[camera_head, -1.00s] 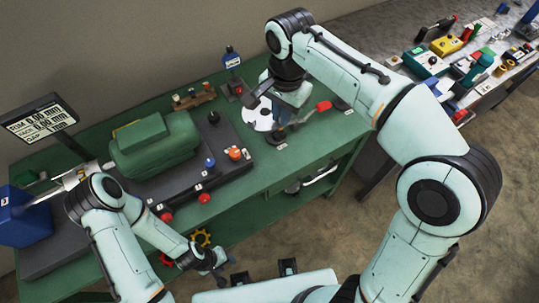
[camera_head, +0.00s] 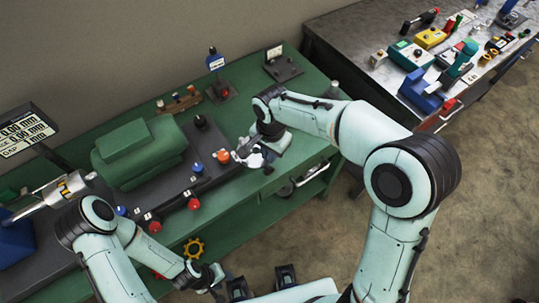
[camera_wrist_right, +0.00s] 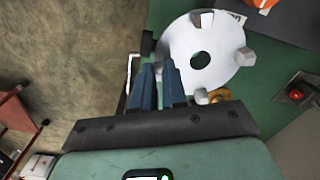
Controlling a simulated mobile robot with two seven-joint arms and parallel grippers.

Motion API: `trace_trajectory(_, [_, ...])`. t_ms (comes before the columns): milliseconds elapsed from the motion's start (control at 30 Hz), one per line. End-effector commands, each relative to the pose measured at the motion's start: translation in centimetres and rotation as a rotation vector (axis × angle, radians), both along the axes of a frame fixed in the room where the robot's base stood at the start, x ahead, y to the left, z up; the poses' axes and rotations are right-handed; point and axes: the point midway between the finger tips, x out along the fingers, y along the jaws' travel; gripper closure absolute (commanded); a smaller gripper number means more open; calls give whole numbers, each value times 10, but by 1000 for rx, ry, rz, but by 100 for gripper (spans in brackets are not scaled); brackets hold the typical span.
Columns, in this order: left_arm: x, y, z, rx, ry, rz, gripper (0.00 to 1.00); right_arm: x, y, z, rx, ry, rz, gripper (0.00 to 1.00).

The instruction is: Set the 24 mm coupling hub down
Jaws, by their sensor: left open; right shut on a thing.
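The white coupling hub (camera_head: 249,160), a disc with a centre hole and several lugs, is at my right gripper (camera_head: 264,153), by the front right of the green bench. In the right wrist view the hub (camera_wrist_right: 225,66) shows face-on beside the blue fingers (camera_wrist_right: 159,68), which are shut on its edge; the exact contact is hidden. The hub appears held above the bench, but the gap is hard to judge. My left gripper (camera_head: 213,280) is open and empty at the lower left, in front of the bench.
A dark stand (camera_head: 283,68) is at the back right of the green bench (camera_head: 245,112). A cluttered grey bench (camera_head: 350,58) stands beyond.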

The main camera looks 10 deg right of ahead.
Motion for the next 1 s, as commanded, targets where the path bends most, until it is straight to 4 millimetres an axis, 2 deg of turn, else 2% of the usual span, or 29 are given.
trace_trajectory(133, [-1, 0, -2, 0, 1, 0, 57, 0, 0, -15, 1, -1, -1, 100])
trace_trajectory(933, [-5, 0, -10, 0, 6, 0, 57, 1, 0, -27, 2, -4, -1, 100])
trace_trajectory(967, [-5, 0, -10, 0, 6, 0, 57, 0, 0, -28, 1, -1, -1, 78])
trace_trajectory(1000, [-5, 0, -10, 0, 6, 0, 57, 0, 0, -28, 1, -1, -1, 65])
